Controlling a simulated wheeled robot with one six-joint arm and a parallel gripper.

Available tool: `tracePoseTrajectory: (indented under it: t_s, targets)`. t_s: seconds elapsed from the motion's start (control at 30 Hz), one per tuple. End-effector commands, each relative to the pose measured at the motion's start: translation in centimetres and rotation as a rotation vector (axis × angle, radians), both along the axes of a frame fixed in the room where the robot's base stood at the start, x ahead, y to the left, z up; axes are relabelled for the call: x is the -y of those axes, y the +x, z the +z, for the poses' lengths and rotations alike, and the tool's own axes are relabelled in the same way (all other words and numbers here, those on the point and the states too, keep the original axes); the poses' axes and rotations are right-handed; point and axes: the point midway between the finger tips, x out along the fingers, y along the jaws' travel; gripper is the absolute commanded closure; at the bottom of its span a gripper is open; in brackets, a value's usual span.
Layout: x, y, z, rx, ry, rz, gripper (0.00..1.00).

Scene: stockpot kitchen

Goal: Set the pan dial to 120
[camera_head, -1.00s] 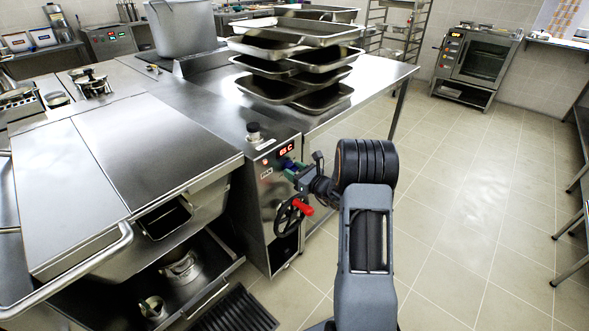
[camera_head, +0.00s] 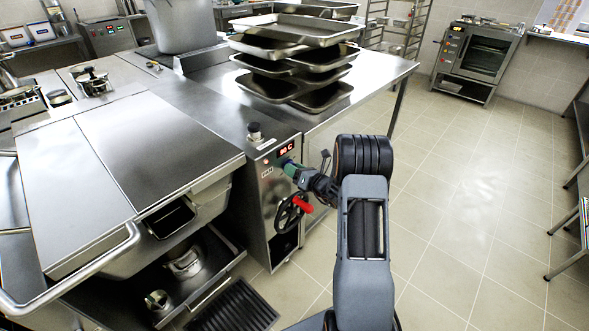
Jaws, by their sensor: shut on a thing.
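The pan's control panel (camera_head: 267,196) is on the front of the steel column right of the tilting pan (camera_head: 140,160). Its red display (camera_head: 286,149) seems to read 90 C, though the digits are small. The label under the red lamp seems to read PAN. My gripper (camera_head: 288,165) is at the panel just below the display, shut on the dial. The dial itself is hidden behind the fingers.
A black handwheel with a red handle (camera_head: 301,205) sits just below my gripper. A small knob (camera_head: 254,132) stands on top of the column. Stacked trays (camera_head: 300,62) lie on the counter behind. The floor to the right is clear.

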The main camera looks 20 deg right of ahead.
Motion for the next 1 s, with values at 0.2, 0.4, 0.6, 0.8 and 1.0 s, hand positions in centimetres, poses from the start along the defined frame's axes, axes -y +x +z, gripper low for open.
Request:
tracePoseTrajectory:
  t_s: [0.2,0.4,0.6,0.8,1.0]
  targets:
    - [0.04,0.01,0.00,-0.002,0.006,-0.001,0.80]
    - [0.05,0.00,0.01,-0.002,0.006,-0.001,0.80]
    - [0.02,0.01,0.01,-0.002,0.005,-0.001,0.39]
    - [-0.02,0.01,0.01,-0.002,0.005,0.000,0.34]
    - [0.37,-0.64,0.02,-0.003,0.005,-0.002,0.34]
